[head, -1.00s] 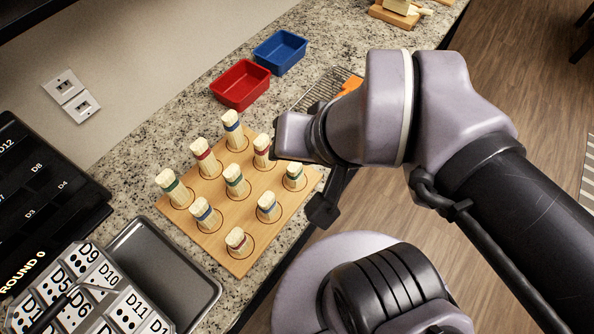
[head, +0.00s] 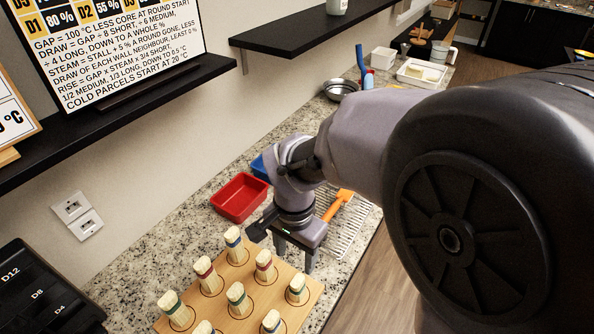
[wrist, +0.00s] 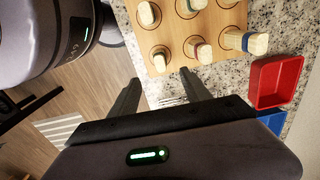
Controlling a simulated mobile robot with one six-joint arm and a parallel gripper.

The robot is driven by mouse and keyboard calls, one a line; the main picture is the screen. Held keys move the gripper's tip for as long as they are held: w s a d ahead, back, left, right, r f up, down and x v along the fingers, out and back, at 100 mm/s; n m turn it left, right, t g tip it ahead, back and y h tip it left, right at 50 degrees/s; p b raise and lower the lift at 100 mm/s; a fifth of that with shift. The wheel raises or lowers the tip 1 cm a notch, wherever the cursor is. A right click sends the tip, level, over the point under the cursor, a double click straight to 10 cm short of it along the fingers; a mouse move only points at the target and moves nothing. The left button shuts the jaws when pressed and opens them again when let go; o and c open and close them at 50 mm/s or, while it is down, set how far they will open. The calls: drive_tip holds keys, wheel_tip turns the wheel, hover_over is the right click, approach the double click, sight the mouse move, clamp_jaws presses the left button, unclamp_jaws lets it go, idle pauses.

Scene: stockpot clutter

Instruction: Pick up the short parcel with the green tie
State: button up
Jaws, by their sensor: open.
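The short parcel with the green tie (head: 297,291) stands upright in a ring at the right corner of the wooden board (head: 255,312). It is pale and looks lower than its neighbours. In the wrist view it appears to be the pale parcel (wrist: 160,61) just beyond the fingertips, its tie hard to make out. A taller green-tied parcel (head: 175,309) stands at the board's left. My gripper (head: 295,256) points down, open and empty, behind the short parcel and apart from it. Both fingers show in the wrist view (wrist: 158,80).
Other parcels stand close by, including a red-tied one (head: 264,267) and a blue-tied one (head: 234,246). A red bin (head: 239,198) and a partly hidden blue bin (head: 261,168) stand behind. A wire rack (head: 350,224) with an orange tool (head: 336,205) lies right of my gripper.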

sight(295, 282)
wheel_tip(295, 282, down, 11)
drive_tip(key=b, duration=0.4)
drive_tip(key=shift+f, duration=0.15)
drive_tip(key=f+b, duration=0.1)
drive_tip(key=f, duration=0.1)
drive_tip(key=f+b, duration=0.2)
drive_tip(key=f, duration=0.1)
drive_tip(key=shift+w+d+f, duration=0.2)
drive_tip(key=shift+d+f, duration=0.05)
drive_tip(key=shift+f, duration=0.05)
drive_tip(key=shift+r, duration=0.15)
drive_tip(key=shift+c, duration=0.3)
clamp_jaws()
